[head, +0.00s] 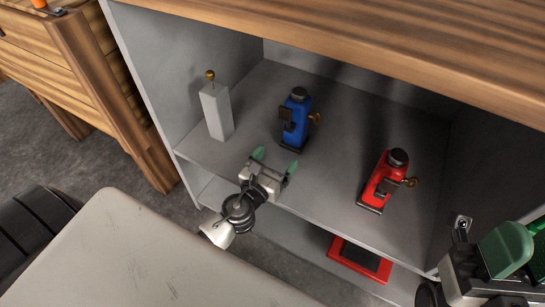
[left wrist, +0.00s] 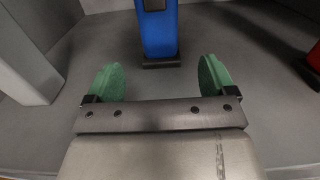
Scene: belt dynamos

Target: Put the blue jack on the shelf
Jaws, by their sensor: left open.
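The blue jack (head: 296,119) stands upright on the grey upper shelf (head: 330,170) of the cabinet, with a black cap and a brass knob. My left gripper (head: 275,160) is open and empty at the shelf's front, just in front of the jack and apart from it. In the left wrist view the jack's lower body (left wrist: 160,32) stands beyond and between the open green fingers of my left gripper (left wrist: 160,75); its top is cut off. My right gripper (head: 518,248) is at the lower right edge, partly out of frame.
A red jack (head: 384,180) stands to the right on the same shelf. A white block with a brass knob (head: 216,110) stands to the left. A red and black flat object (head: 359,262) lies on the level below. A wooden top (head: 370,38) overhangs the shelf.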

